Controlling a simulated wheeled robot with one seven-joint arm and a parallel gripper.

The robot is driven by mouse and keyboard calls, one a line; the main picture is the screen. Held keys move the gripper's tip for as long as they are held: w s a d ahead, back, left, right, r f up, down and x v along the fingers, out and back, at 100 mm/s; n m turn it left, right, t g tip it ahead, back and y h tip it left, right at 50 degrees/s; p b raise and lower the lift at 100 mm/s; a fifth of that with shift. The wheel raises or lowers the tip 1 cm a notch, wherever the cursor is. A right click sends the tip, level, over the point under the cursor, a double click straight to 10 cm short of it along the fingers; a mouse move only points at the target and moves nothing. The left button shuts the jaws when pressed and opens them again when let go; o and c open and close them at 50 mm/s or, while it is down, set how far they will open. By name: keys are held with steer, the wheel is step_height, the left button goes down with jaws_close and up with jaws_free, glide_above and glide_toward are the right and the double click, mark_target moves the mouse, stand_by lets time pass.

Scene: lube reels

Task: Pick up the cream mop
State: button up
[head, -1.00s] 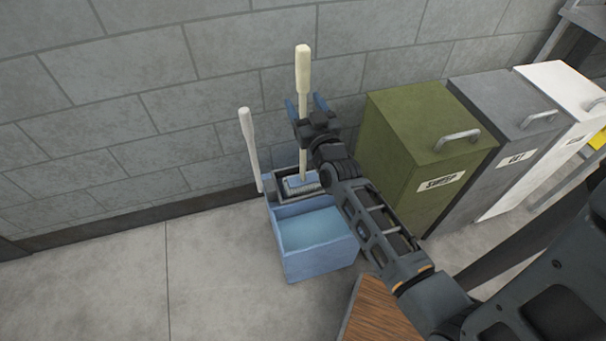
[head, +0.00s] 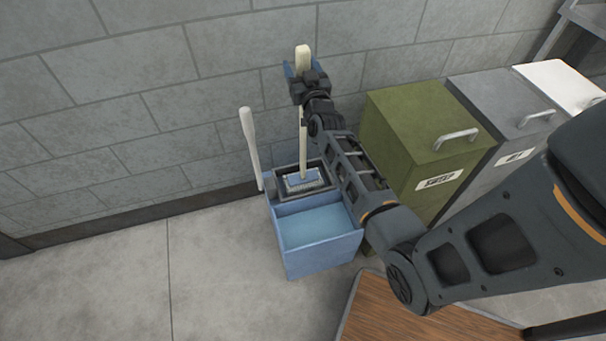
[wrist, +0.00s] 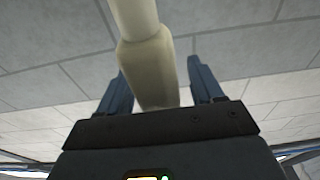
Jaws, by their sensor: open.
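The cream mop (head: 303,59) stands upright in the blue mop bucket (head: 318,256), its head in the wringer part at the back. My gripper (head: 301,68) is at the upper part of the mop's handle. In the wrist view the cream handle (wrist: 150,68) comes down between the two blue fingers of my gripper (wrist: 164,82), with a gap on each side. The gripper is open and the handle is not clamped. My gripper hides part of the handle in the head view.
A white handle (head: 250,140) rises at the bucket's left side. A green bin (head: 415,120), a grey bin (head: 500,100) and a white bin (head: 560,85) stand to the right. The block wall is close behind. A wooden top (head: 440,325) is at the front. The floor at left is clear.

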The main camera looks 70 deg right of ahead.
steer(key=c, duration=1.2)
steer(key=shift+o, duration=0.2)
steer(key=shift+r, duration=0.2)
